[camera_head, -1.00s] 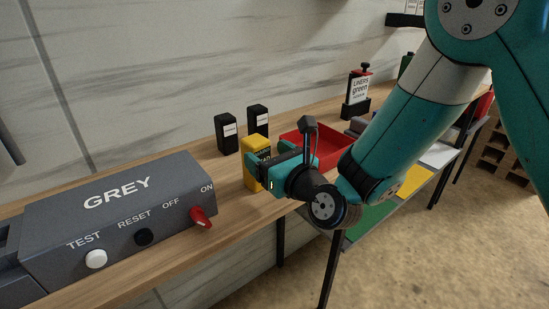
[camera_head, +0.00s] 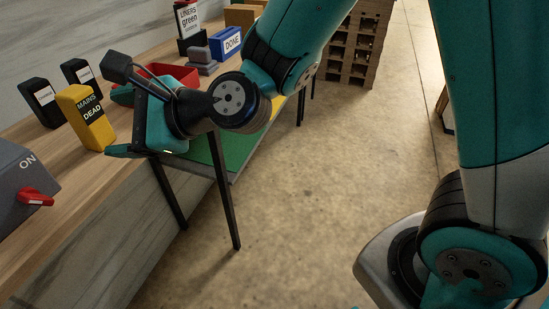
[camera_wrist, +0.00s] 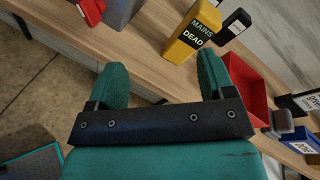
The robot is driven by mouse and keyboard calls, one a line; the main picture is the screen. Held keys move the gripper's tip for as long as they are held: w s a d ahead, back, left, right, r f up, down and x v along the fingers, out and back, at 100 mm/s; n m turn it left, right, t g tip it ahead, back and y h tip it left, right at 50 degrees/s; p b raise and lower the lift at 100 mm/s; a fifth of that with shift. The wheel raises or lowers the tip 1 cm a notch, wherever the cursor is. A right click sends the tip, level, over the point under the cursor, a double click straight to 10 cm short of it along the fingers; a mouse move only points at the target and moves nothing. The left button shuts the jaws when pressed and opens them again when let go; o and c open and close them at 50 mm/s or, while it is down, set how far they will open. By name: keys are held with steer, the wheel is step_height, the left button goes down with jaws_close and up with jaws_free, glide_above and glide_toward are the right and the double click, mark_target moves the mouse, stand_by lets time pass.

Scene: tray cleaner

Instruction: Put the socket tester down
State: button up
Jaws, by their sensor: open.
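The socket tester is a yellow block (camera_head: 85,117) with a dark panel reading "MAINS DEAD". It stands upright on the wooden bench (camera_head: 52,150), near its front edge. In the wrist view the yellow tester (camera_wrist: 193,30) stands beyond the fingertips, a little right of the middle. My gripper (camera_head: 117,122) is open and empty, just right of the tester and apart from it. In the wrist view its two teal fingers (camera_wrist: 162,80) are wide apart with bare bench and bench edge between them.
Two black labelled blocks (camera_head: 42,103) stand behind the tester. A grey box with a red switch (camera_head: 35,197) is at the left. A red tray (camera_head: 172,76) lies behind my gripper. A blue DONE box (camera_head: 227,43) and a black liners holder (camera_head: 188,25) stand farther back. Open floor lies right.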

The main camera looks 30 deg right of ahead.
steer(key=s+d+f+n+g+h, duration=0.1)
steer(key=s+d+n+g+h, duration=0.8)
steer(key=s+d+n, duration=1.15)
steer(key=w+a+r+n+p, duration=0.2)
steer(key=a+r+n+p, duration=0.2)
steer(key=r+p, duration=0.3)
steer(key=shift+w+a+r, duration=0.25)
steer(key=shift+w+a, duration=0.1)
